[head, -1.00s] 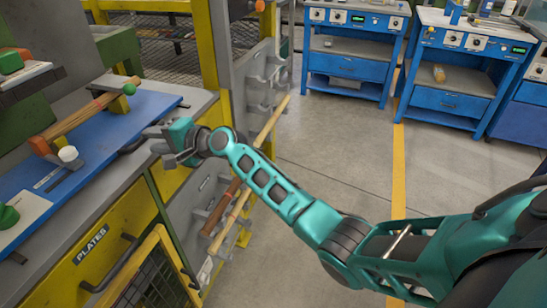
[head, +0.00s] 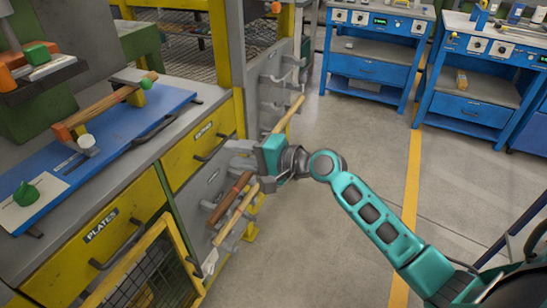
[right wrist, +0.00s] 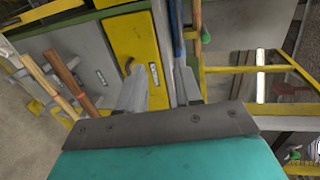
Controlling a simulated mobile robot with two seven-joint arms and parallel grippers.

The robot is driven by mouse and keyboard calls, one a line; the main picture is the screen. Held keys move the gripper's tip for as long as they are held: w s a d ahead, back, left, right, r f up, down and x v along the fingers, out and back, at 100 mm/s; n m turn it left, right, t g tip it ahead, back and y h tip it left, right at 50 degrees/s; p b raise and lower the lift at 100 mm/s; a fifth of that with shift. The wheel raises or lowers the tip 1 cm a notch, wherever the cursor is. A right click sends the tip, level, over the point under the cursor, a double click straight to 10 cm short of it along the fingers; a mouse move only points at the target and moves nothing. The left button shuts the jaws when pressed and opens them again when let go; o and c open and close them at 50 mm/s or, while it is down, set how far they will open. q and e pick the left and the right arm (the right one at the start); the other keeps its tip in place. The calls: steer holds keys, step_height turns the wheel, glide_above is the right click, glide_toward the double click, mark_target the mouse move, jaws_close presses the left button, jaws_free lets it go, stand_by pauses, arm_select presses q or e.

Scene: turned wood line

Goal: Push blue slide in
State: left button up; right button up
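The blue slide (head: 118,132) is a long flat blue board on the grey bench at the left of the head view. A dark bar handle (head: 160,126) runs along its front side. A strip of the slide also shows at the top of the right wrist view (right wrist: 178,38). My right gripper (head: 243,160) is empty and open, in the air in front of the drawers, to the right of the slide and apart from it. Its two fingers show with a gap between them in the right wrist view (right wrist: 160,95). My left gripper is out of view.
A wooden bar (head: 105,107), a white knob (head: 88,143) and a green ball (head: 147,84) are on or above the slide. Yellow drawers (head: 100,240) are below. Wooden rods (head: 235,210) rest on a side rack near my gripper. Open floor lies right.

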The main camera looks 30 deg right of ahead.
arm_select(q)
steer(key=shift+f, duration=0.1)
arm_select(e)
steer(key=v, duration=0.7)
steer(key=shift+s+d, duration=0.25)
steer(key=shift+s, duration=0.05)
